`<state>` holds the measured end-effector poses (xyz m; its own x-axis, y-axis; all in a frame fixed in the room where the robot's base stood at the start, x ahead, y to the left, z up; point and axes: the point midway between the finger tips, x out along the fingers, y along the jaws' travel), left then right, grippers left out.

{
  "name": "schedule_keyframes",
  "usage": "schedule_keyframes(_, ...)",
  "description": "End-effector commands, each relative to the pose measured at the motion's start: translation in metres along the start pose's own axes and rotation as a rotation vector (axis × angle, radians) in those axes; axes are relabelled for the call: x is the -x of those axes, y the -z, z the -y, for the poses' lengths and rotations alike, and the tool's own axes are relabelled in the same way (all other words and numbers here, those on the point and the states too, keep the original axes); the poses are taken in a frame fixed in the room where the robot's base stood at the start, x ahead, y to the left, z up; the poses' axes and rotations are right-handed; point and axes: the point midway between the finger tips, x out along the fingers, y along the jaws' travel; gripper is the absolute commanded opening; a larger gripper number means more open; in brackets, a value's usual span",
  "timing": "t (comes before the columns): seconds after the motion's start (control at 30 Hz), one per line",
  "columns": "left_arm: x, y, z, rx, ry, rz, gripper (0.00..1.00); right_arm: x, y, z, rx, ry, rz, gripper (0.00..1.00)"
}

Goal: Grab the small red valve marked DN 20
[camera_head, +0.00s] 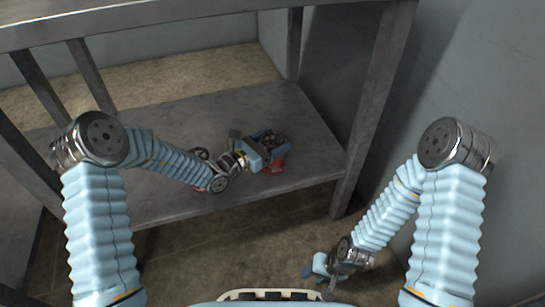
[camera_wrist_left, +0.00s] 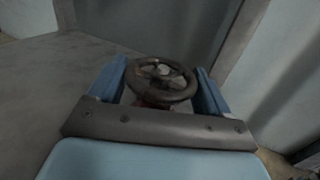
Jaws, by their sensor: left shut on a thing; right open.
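A small valve with a red body (camera_head: 277,164) and a dark handwheel (camera_head: 273,139) is at the right part of the lower shelf. My left gripper (camera_head: 266,148) is shut on this valve. In the left wrist view the dark handwheel (camera_wrist_left: 162,80) shows between the two blue fingers, with a bit of red below it. No DN marking is readable, and I cannot tell whether the valve touches the shelf. My right gripper (camera_head: 325,270) is open and empty, low over the floor, away from the shelf.
The grey metal shelf (camera_head: 300,115) has a post (camera_head: 372,105) at its front right corner and an upper board edge (camera_head: 180,18) above. Another wheel-like item (camera_head: 200,153) shows partly behind my left arm. The shelf around the valve looks clear.

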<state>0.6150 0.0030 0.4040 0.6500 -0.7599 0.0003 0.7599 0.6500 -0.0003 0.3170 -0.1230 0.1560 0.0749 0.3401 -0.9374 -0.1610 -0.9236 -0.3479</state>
Motion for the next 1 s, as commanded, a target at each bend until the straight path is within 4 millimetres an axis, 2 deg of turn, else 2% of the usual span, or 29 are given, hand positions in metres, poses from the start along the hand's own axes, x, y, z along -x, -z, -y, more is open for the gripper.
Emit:
schedule_keyframes(0.03,0.0,0.0,0.001,0.0,0.001,-0.001,0.43,0.0,0.0,0.0,0.0,0.0,0.0,0.43)
schedule_keyframes(0.3,0.0,0.001,0.001,0.0,0.002,-0.001,0.02,0.0,0.0,0.0,0.0,0.0,0.0,0.43)
schedule_keyframes(0.33,0.0,0.001,0.001,0.0,0.002,-0.001,0.0,0.0,0.0,0.0,0.0,0.0,0.0,0.43)
schedule_keyframes(0.73,-0.001,-0.008,0.001,-0.002,0.002,0.005,0.0,0.002,0.0,0.001,0.0,0.0,0.0,0.43)
schedule_keyframes(1.0,-0.001,-0.038,0.0,-0.004,0.001,0.007,0.0,0.012,0.0,0.005,0.0,0.0,0.003,0.43)
